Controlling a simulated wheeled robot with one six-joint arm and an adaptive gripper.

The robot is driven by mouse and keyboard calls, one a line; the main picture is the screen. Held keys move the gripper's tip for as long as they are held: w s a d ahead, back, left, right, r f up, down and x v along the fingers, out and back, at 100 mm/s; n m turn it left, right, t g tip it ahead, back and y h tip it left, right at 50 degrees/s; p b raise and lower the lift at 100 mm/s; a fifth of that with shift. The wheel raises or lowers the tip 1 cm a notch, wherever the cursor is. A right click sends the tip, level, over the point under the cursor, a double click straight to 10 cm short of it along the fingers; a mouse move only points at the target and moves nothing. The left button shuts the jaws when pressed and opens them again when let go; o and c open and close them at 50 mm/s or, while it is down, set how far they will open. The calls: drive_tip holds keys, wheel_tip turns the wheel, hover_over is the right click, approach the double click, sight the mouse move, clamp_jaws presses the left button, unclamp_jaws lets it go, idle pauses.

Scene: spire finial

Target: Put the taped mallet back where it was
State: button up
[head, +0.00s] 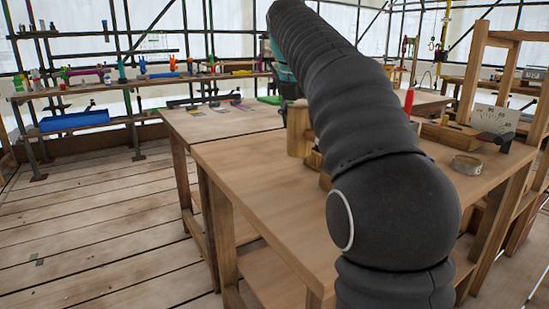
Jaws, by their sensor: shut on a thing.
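My arm crosses the middle of the head view and hides much of the bench. My gripper (285,106) shows only in part at the arm's left edge, below a teal section of my wrist. It is shut on a wooden piece, which looks like the mallet (299,130), with a pale blocky head over the wooden bench (245,165). The rest of the mallet is hidden behind my arm, and no tape can be made out. Whether it touches the bench I cannot tell.
Right of my arm, the bench holds a round metal ring (467,165), a white dial plate (495,120) and a red upright handle (408,101). A second table (215,125) with flat sheets adjoins behind. Shelves with a blue bin (74,121) stand far left.

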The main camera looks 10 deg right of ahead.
drive_tip(key=shift+w+a+f+b, duration=0.1)
drive_tip(key=shift+a+f+b, duration=0.3)
drive_tip(key=shift+a+f, duration=0.75)
drive_tip(key=shift+w+a+f+b, duration=0.1)
drive_tip(key=shift+a+f+b, duration=0.35)
drive_tip(key=shift+a+f, duration=0.7)
drive_tip(key=shift+a+f+b, duration=0.4)
drive_tip(key=shift+a+f, duration=0.3)
drive_tip(key=shift+f, duration=0.8)
drive_tip(key=o, duration=1.4)
drive_tip(key=shift+f, duration=0.2)
drive_tip(key=p+v, duration=0.3)
drive_tip(key=v, duration=0.9)
drive_tip(key=shift+r, duration=0.15)
